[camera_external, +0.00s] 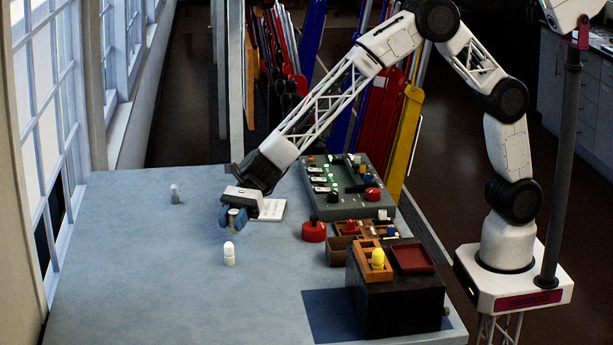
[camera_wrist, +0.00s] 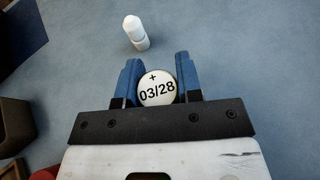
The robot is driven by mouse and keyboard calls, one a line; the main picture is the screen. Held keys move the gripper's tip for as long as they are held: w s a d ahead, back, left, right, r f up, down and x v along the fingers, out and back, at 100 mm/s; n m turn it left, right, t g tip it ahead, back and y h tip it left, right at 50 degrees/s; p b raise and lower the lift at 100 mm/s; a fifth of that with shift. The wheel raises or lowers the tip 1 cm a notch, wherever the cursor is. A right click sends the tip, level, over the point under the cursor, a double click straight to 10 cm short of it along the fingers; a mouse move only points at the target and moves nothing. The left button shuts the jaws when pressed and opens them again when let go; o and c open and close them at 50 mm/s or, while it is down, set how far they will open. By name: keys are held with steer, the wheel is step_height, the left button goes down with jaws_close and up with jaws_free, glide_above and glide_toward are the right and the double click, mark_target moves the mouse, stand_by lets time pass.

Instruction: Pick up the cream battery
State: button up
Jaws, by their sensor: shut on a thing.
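The cream battery (camera_wrist: 158,92) stands upright between my gripper's blue fingers in the wrist view, its round top marked "+" and "03/28". My gripper (camera_wrist: 158,84) is shut on it, one finger on each side. In the external view my gripper (camera_external: 233,216) is low over the left part of the table, and the battery (camera_external: 235,222) shows only partly between the fingers. I cannot tell whether its base touches the table.
A white capsule-shaped object (camera_external: 229,254) stands close by, also in the wrist view (camera_wrist: 136,32). To the right are a white card (camera_external: 271,210), a red button (camera_external: 314,231), a control panel (camera_external: 345,205) and a black box (camera_external: 400,302).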

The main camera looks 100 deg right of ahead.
steer(key=s+d, duration=0.1)
steer(key=s, duration=0.3)
steer(key=s+d+r, duration=0.1)
steer(key=s, duration=0.4)
steer(key=s+d, duration=0.1)
steer(key=s, duration=0.3)
steer(key=shift+s+d+r, duration=0.15)
steer(key=shift+d+r, duration=0.05)
steer(key=shift+d, duration=0.2)
steer(key=shift+r, duration=0.15)
